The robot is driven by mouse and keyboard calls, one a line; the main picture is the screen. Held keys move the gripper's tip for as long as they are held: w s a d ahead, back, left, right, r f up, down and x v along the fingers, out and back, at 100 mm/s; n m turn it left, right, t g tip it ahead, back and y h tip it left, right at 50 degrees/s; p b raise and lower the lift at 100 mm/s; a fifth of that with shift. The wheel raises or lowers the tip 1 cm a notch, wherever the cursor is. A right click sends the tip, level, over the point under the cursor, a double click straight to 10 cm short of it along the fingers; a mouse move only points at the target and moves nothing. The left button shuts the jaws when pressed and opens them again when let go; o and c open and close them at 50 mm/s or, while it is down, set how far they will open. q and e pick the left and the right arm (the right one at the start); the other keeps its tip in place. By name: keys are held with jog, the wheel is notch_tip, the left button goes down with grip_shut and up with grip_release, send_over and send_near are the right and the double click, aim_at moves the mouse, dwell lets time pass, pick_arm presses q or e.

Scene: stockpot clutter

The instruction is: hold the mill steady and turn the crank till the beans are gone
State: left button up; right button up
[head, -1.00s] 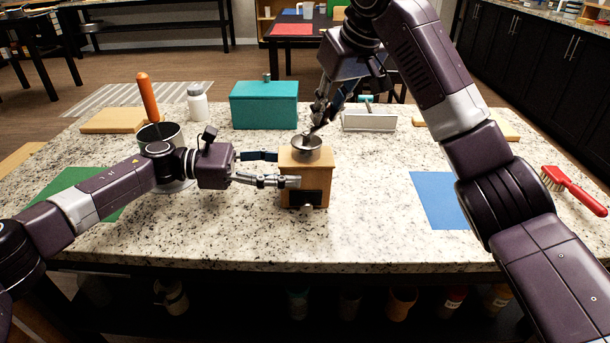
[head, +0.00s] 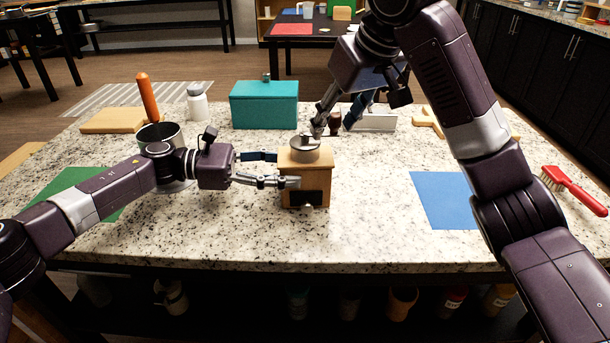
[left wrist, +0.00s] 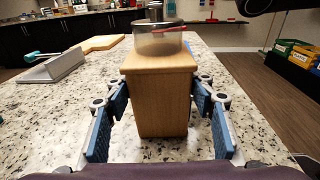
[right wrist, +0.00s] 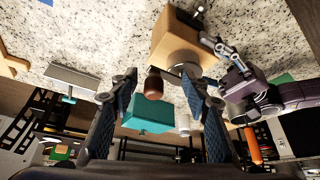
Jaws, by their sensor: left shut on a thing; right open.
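The wooden mill (head: 318,183) stands upright on the counter, its small drawer facing the front. My left gripper (head: 288,169) is shut on the mill's body from the left; in the left wrist view its blue pads flank the wooden body (left wrist: 162,95). A round hopper (left wrist: 158,42) sits on top; whether beans are in it I cannot tell. The crank's brown knob (head: 335,121) stands to the right of and behind the hopper. My right gripper (head: 341,117) is open around that knob; in the right wrist view the knob (right wrist: 153,84) lies between the fingers, with gaps beside it.
A teal box (head: 264,105) stands behind the mill and a metal pot (head: 160,134) left, partly behind my left arm. A white holder (head: 380,122) is behind my right gripper. A blue mat (head: 440,200) and red brush (head: 572,190) lie right. The front counter is clear.

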notch_tip(320, 180, up, 7)
dwell(0.6)
pick_arm(q)
jog(key=shift+r, duration=0.1)
pick_arm(e)
jog(key=shift+f, duration=0.1)
pick_arm(q)
jog(key=o, duration=1.3)
